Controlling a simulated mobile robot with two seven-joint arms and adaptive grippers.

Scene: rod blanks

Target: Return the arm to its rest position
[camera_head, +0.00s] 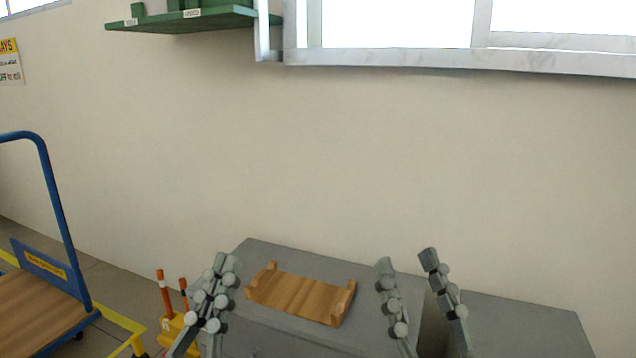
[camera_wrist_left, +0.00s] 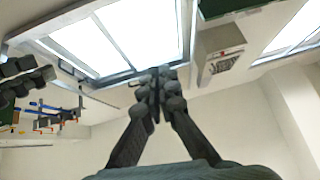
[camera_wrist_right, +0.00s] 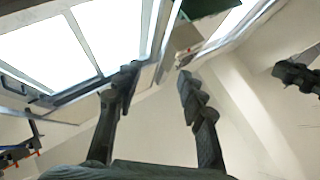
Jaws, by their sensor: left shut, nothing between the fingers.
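My left gripper (camera_head: 225,260) points upward at the left front of the grey table, left of the wooden tray. Its two fingers are together with nothing between them, and their tips meet in the left wrist view (camera_wrist_left: 160,74). My right gripper (camera_head: 408,258) also points upward, to the right of the tray. Its fingers stand apart with an empty gap, which also shows in the right wrist view (camera_wrist_right: 157,76). Both wrist views look up toward the windows and ceiling. No rod blank shows in either gripper.
The wooden tray (camera_head: 300,296) with raised ends looks empty on the grey table (camera_head: 375,278). A blue trolley (camera_head: 55,215) stands at left, near a yellow stand with orange posts (camera_head: 163,290). A green shelf (camera_head: 190,20) is on the wall. The space above the table is clear.

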